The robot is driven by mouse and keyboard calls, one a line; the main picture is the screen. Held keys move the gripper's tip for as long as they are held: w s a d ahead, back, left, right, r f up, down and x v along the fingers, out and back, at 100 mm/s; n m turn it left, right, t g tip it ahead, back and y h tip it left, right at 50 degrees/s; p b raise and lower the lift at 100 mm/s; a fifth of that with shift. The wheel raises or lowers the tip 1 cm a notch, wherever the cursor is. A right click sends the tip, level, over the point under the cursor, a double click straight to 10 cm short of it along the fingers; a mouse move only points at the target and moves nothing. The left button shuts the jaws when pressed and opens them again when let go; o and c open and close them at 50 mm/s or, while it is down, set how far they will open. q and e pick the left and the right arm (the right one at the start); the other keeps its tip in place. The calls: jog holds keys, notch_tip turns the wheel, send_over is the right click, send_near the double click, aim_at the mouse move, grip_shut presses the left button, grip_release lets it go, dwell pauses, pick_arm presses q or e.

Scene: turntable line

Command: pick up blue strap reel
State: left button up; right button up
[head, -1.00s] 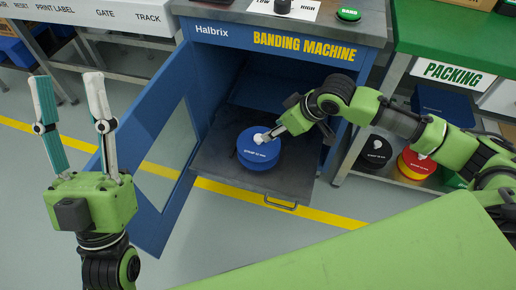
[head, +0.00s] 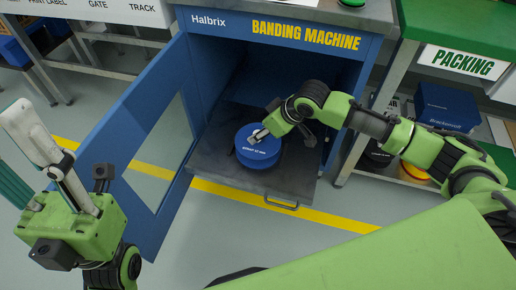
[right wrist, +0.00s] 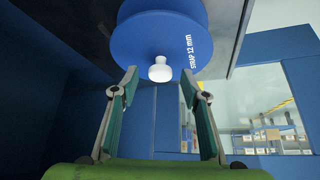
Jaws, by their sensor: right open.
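The blue strap reel (head: 258,150) lies flat on the dark pull-out shelf (head: 215,178) of the banding machine. In the right wrist view the reel (right wrist: 158,32) is at the top, with white strap lettering and a white knob (right wrist: 159,70). My right gripper (head: 254,138) is at the top of the reel and hides the knob in the head view. In the wrist view its two fingers (right wrist: 160,84) are apart, one on each side of the knob, with gaps visible. My left gripper (head: 17,158) is open and empty at the far left, away from the reel.
The open blue door (head: 118,140) with a window stands left of the shelf. The machine's blue housing (head: 210,75) surrounds the opening. A packing bench (head: 425,30) is at right, with a blue box (head: 447,105) and other reels below it.

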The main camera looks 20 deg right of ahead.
jog(key=shift+w+a+f, duration=0.15)
jog(key=shift+w+f, duration=0.1)
jog(key=shift+f, duration=0.25)
jog(key=shift+r, duration=0.1)
grip_shut()
jog(key=shift+w+r, duration=0.1)
jog(key=shift+r, duration=0.15)
